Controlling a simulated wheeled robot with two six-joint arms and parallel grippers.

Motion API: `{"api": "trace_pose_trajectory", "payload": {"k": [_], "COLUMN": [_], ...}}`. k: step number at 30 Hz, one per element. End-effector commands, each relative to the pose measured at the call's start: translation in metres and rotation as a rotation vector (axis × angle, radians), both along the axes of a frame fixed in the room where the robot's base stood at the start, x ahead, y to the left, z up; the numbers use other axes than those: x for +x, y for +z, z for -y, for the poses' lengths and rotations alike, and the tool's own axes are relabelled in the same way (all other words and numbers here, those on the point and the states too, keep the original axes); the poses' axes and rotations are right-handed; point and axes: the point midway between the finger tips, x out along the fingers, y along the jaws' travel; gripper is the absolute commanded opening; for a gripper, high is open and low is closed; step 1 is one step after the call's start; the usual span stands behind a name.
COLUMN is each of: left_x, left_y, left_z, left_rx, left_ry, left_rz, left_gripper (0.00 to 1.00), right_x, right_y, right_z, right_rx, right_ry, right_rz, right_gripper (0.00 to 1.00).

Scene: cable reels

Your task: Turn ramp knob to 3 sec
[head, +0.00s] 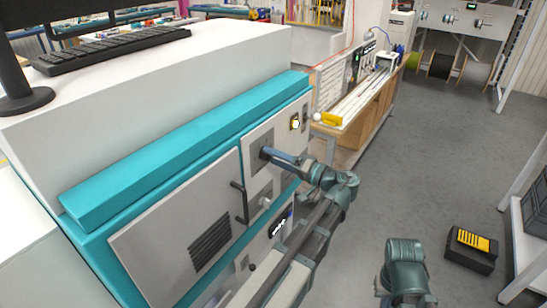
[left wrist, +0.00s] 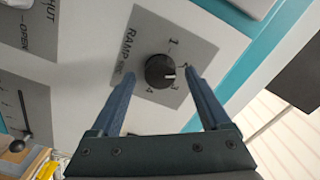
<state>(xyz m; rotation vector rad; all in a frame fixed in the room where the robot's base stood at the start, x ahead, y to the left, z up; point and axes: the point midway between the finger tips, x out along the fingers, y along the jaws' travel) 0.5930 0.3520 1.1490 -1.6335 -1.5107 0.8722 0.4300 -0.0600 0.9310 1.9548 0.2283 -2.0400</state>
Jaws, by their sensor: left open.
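The ramp knob (left wrist: 160,71) is a round black knob on a grey plate (left wrist: 200,48) marked RAMP sec, with numbers 1 to 4 around it. Its white pointer line points right, around the 2 to 3 side; I cannot tell the exact setting. My left gripper (left wrist: 163,73) is open, with one blue finger on each side of the knob and visible gaps to it. In the head view my left gripper (head: 272,154) reaches the grey plate on the machine front and hides the knob. My right gripper is not in view; only part of my right arm shows.
The teal and white machine (head: 180,142) has a door handle (head: 239,203) below left of the plate and a yellow-backed button (head: 295,123) above right. A workbench (head: 350,110) stands behind. A black and yellow box (head: 472,250) is on the right; the grey floor between is clear.

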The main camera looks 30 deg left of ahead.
Motion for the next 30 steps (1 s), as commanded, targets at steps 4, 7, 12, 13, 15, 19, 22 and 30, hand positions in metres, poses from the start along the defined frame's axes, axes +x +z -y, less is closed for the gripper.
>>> {"api": "trace_pose_trajectory", "payload": {"k": [4,7,12,13,15,19,22,30], "left_x": [0.0006,0.0007,0.0007,0.0007,0.0007,0.0007,0.0007,0.0007], "left_y": [0.0,0.0,0.0,0.0,0.0,0.0,0.0,-0.0001], "left_z": [-0.0083,-0.0097,-0.0096,-0.0096,-0.0095,-0.0094,-0.0093,-0.0092], "left_rx": [0.0,0.0,0.0,0.0,0.0,0.0,0.0,-0.001], "left_ry": [0.0,0.0,0.0,0.0,0.0,0.0,0.0,0.0], "left_rz": [0.0,0.0,0.0,0.0,0.0,0.0,0.0,-0.001], "left_gripper": [0.8,0.8,0.8,0.8,0.69,0.46,0.28,0.0], "right_x": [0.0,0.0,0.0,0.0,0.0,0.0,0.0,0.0], "right_y": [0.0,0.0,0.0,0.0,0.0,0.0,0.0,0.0], "right_z": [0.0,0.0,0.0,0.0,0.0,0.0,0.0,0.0], "right_rx": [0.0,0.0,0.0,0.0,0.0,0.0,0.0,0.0], "right_ry": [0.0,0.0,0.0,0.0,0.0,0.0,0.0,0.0], "right_rz": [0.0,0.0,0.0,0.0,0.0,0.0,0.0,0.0], "right_gripper": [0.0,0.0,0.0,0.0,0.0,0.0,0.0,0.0]}}
